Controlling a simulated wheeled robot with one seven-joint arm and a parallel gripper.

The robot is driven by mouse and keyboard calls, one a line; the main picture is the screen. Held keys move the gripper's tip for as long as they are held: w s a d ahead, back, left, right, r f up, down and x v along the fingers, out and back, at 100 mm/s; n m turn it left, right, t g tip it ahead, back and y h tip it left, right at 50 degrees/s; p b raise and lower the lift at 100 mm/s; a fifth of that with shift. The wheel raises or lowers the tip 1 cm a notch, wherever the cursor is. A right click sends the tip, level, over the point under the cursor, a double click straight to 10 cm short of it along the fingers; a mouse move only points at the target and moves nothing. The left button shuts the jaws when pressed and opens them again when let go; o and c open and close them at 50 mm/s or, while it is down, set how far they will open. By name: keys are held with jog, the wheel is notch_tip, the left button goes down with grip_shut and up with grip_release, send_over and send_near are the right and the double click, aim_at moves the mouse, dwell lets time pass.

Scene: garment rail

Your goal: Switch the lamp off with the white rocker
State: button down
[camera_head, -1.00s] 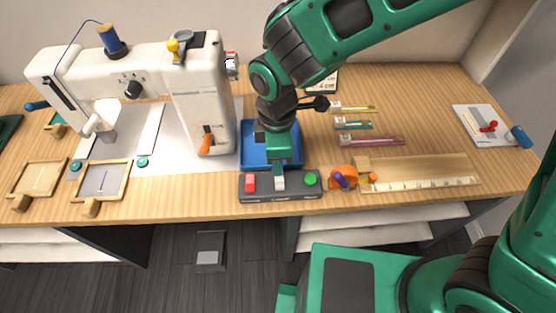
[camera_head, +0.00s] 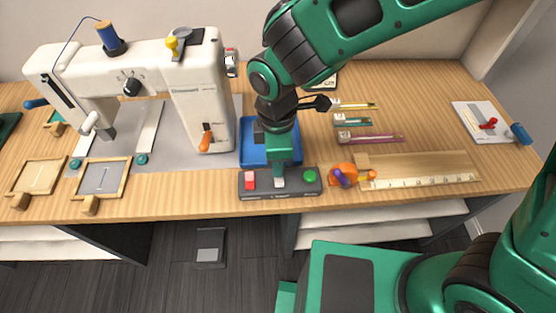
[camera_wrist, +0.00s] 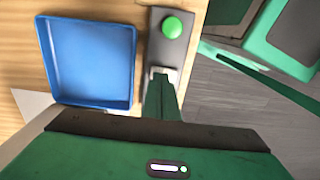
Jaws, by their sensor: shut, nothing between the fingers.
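The dark control box (camera_head: 300,188) lies along the table's front edge, with a red switch (camera_head: 250,180) at left, the white rocker (camera_head: 279,182) in the middle and a green button (camera_head: 310,176) at right. My gripper (camera_head: 279,174) is shut and empty, pointing down at the white rocker with its tips at or touching it. In the wrist view the fingers (camera_wrist: 161,98) cover much of the rocker; a pale edge (camera_wrist: 168,72) shows beyond the tips. The sewing machine (camera_head: 198,90) stands at left; its grey bed (camera_head: 180,155) shows no bright lamplight.
A blue tray (camera_head: 245,158) lies just behind the box, under my arm. An orange and purple object (camera_head: 343,174) and a ruler (camera_head: 420,184) lie to the right. Wooden frames (camera_head: 103,178) lie at left. Table is clear just left of the box.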

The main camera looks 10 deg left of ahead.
notch_tip(320, 180, up, 14)
jog(key=w, duration=0.2)
jog(key=shift+w+a, duration=0.15)
jog(key=shift+a, duration=0.15)
jog(key=shift+f, duration=0.1)
dwell(0.4)
jog(key=w+d+r+m, duration=0.15)
jog(key=d+m, duration=0.25)
jog(key=d, duration=0.5)
jog(key=w+d+f+m, duration=0.1)
jog(key=w+d+m, duration=0.25)
jog(key=d, duration=0.55)
jog(key=w+d+r+m, duration=0.1)
jog(key=d+m, duration=0.4)
jog(key=d, duration=0.4)
jog(key=s+d+f+m, duration=0.1)
jog(key=s+d+m, duration=0.6)
jog(key=d, duration=0.3)
jog(key=s+d+f+m, duration=0.1)
jog(key=s+d+m, duration=0.6)
jog(key=d, duration=0.3)
jog(key=shift+s+d+f+m, duration=0.35)
